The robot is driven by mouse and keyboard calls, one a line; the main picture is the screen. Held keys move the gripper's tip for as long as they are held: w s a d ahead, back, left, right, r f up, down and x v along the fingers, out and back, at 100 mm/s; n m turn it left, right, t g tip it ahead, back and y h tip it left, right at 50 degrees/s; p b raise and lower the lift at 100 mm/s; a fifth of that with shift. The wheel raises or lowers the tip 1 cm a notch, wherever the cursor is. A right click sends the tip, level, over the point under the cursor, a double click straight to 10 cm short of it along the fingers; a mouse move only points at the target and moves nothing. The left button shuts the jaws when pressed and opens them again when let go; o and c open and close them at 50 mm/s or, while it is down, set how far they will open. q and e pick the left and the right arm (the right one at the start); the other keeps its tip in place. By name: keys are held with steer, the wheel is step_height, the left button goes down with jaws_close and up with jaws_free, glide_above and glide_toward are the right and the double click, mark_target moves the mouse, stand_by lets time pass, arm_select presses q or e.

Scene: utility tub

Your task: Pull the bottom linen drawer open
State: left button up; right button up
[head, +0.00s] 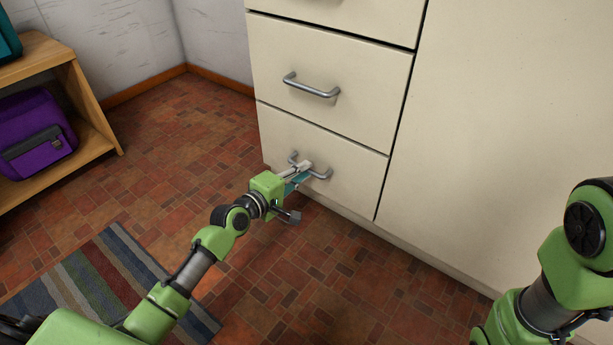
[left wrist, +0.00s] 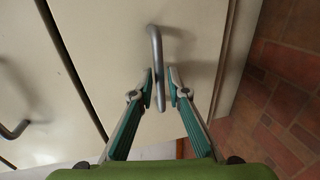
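The bottom linen drawer (head: 350,178) is the lowest cream drawer front in the head view, and it looks shut, flush with the cabinet. Its grey bar handle (head: 322,175) is partly hidden by my left gripper (head: 303,170). In the left wrist view, the handle (left wrist: 155,45) runs down between the two fingertips of my left gripper (left wrist: 162,88). The fingers are apart, one on each side of the bar, with a small gap at the right finger. My right arm shows at the right edge of the head view, but its gripper is out of view.
The drawer above, with its own handle (head: 312,86), is shut. A wide plain cabinet panel (head: 500,120) stands to the right. A wooden shelf (head: 95,135) with a purple bag (head: 38,138) is at left. A striped rug (head: 105,275) lies on the tiled floor. Floor before the drawer is clear.

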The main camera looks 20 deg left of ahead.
arm_select(q)
steer(key=shift+b+x, duration=0.3)
steer(key=shift+x, duration=0.75)
jaws_close()
